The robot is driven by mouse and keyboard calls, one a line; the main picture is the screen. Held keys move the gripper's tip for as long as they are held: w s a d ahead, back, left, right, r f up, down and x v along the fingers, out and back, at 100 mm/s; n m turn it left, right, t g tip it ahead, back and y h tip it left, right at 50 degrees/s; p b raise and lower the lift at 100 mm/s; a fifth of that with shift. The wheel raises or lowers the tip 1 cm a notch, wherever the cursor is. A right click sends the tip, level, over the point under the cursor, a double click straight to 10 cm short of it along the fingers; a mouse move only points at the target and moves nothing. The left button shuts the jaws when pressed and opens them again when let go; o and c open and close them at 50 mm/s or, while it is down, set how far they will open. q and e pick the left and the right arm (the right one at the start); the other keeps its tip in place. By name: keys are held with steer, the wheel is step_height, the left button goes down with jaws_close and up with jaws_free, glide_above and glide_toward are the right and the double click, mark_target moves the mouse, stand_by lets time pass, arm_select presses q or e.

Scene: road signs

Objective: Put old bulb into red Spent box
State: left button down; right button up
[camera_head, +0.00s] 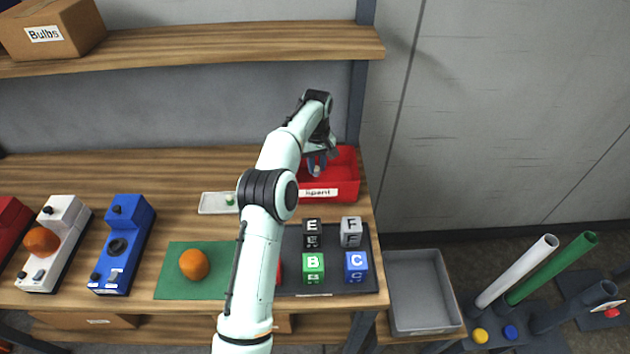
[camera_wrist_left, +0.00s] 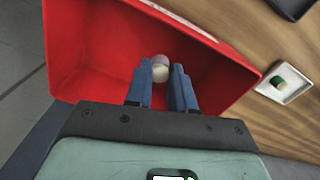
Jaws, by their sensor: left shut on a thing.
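The red box (camera_head: 345,187) labelled "Spent" stands at the right end of the wooden table, and its red wall shows large in the left wrist view (camera_wrist_left: 95,50). My left gripper (camera_head: 317,168) is over the box opening. In the left wrist view its blue fingers (camera_wrist_left: 161,80) are shut on a small whitish bulb (camera_wrist_left: 160,68), with the box interior around and behind it. How far the bulb is above the box floor I cannot tell. My right gripper is not in view.
A small white tray (camera_head: 212,203) with a green-and-white item lies left of the box. A dark tray (camera_head: 345,285) with lettered cubes is in front. A green mat (camera_head: 175,285) bears an orange ball. A cardboard "Bulbs" box (camera_head: 80,25) sits on the upper shelf (camera_head: 230,42).

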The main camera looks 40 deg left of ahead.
mark_target(317, 175)
arm_select(q)
step_height(317, 175, down, 7)
steer(key=shift+f, duration=0.15)
steer(key=shift+f, duration=0.1)
stand_by(0.3)
steer(key=c, duration=1)
jaws_free()
steer(key=shift+o, duration=0.2)
step_height(317, 175, up, 12)
steer(key=shift+r, duration=0.15)
steer(key=shift+d, duration=0.1)
